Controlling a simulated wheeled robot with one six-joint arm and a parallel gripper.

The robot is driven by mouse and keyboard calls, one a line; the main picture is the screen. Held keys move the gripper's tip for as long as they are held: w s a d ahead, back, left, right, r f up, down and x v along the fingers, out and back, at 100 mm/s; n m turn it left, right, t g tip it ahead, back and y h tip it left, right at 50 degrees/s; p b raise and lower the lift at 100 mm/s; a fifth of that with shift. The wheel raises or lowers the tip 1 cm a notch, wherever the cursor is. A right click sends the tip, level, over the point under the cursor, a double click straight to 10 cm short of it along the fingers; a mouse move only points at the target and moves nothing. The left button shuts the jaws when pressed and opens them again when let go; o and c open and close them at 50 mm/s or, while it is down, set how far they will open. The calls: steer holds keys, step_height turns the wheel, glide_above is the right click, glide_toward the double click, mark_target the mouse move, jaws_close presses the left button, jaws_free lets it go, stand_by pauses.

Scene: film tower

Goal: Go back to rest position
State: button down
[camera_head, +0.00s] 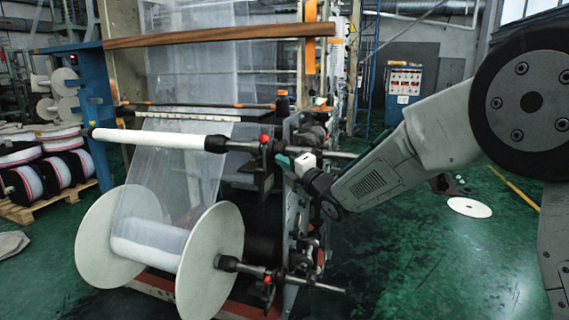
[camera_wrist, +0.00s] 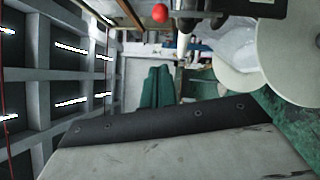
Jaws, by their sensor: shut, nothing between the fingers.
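My gripper (camera_head: 284,161) is at the right end of the film machine, beside the upper shaft and its red-knobbed clamp. Its teal fingers look shut with nothing held; they also show near the middle of the wrist view (camera_wrist: 158,88). The upper white roller (camera_head: 160,138) lies level on its shaft. Below it, a spool with two large white discs (camera_head: 222,262) carries clear film (camera_head: 165,190). In the wrist view, a red knob (camera_wrist: 160,13) is close to the top edge, and white discs (camera_wrist: 292,45) are at upper right. Whether the gripper touches the machine is unclear.
The machine's upright side plate (camera_head: 293,225) stands close to my gripper. A blue control cabinet (camera_head: 403,82) is at the back. Spools on a pallet (camera_head: 45,175) are at left. The green floor at right is mostly open, with a white disc (camera_head: 469,207) lying on it.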

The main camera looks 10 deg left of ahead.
steer(key=shift+d, duration=0.1)
steer(key=d+f+m+g+h, duration=0.1)
steer(key=d+f+m+h, duration=0.45)
steer(key=f+m, duration=0.35)
steer(key=s+d+f+m+g+h, duration=0.2)
steer(key=s+d+m+h, duration=0.2)
steer(key=d, duration=0.4)
steer(key=s+d+f+m+g+h, duration=0.1)
steer(key=s+d+f+m+h, duration=0.2)
steer(key=d, duration=0.4)
steer(key=s+d+r+m+g+h, duration=0.1)
steer(key=s+d+r+m+g, duration=0.1)
steer(key=s+d+m, duration=0.3)
steer(key=s+d+r+m+g+h, duration=0.1)
steer(key=s+d+m, duration=0.4)
steer(key=s+d, duration=0.6)
steer(key=s+d+r+m+g+h, duration=0.1)
steer(key=s+d+r+m+g, duration=0.2)
steer(key=s, duration=1.9)
steer(key=shift+d+r+m+g, duration=0.3)
steer(key=shift+d+r+m, duration=0.95)
steer(key=shift+d, duration=1.45)
steer(key=shift+r, duration=0.1)
